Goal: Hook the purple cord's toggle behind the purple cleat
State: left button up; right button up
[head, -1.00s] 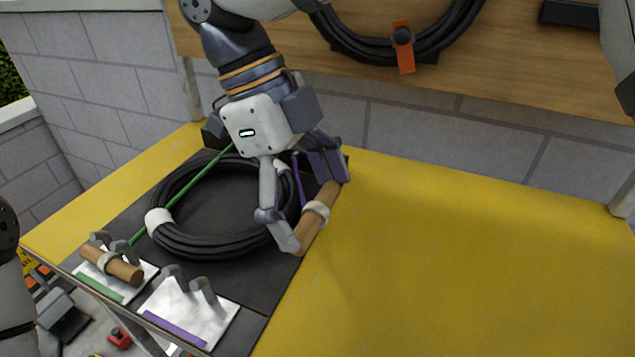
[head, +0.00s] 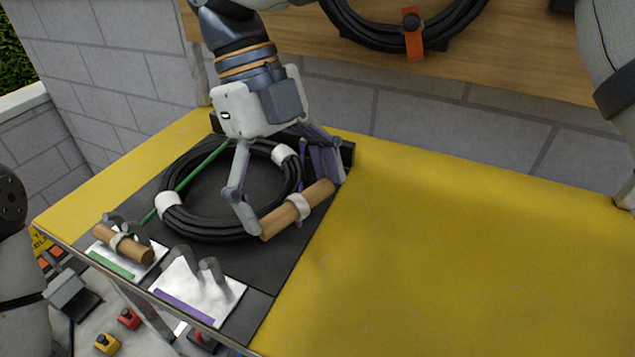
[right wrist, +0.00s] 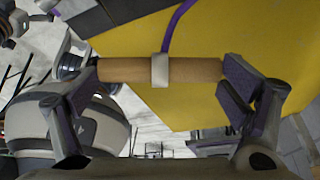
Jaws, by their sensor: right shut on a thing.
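The purple cord's toggle is a wooden rod (head: 318,195) with a white band. My right gripper (head: 292,207) is shut on it end to end, holding it over the right side of the black coil. In the right wrist view the toggle (right wrist: 198,70) spans between the fingers, and the purple cord (right wrist: 173,28) runs up from its band. The purple cleat (head: 212,292) is a white plate with a purple stripe and two grey prongs at the table's near edge. It lies below and left of the toggle, apart from it, with nothing behind its prongs. My left gripper is out of view.
A black hose coil (head: 205,232) lies on a dark mat (head: 262,258). Left of the purple cleat, a second wooden toggle (head: 124,245) sits at the green cleat (head: 108,264), with a green cord (head: 200,167). The yellow tabletop (head: 440,255) is clear on the right.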

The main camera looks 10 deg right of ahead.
jog(key=s+a+m+y, duration=0.3)
jog(key=a+m+y, duration=0.2)
jog(key=a+m, duration=0.8)
jog(key=shift+a+m, duration=0.4)
jog(key=shift+a, duration=0.65)
send_over(187, 300)
jog(key=w+d, duration=0.1)
jog(key=shift+w+f, duration=0.1)
jog(key=shift+f, duration=3.2)
jog(key=shift+f, duration=0.2)
jog(key=shift+f, duration=0.75)
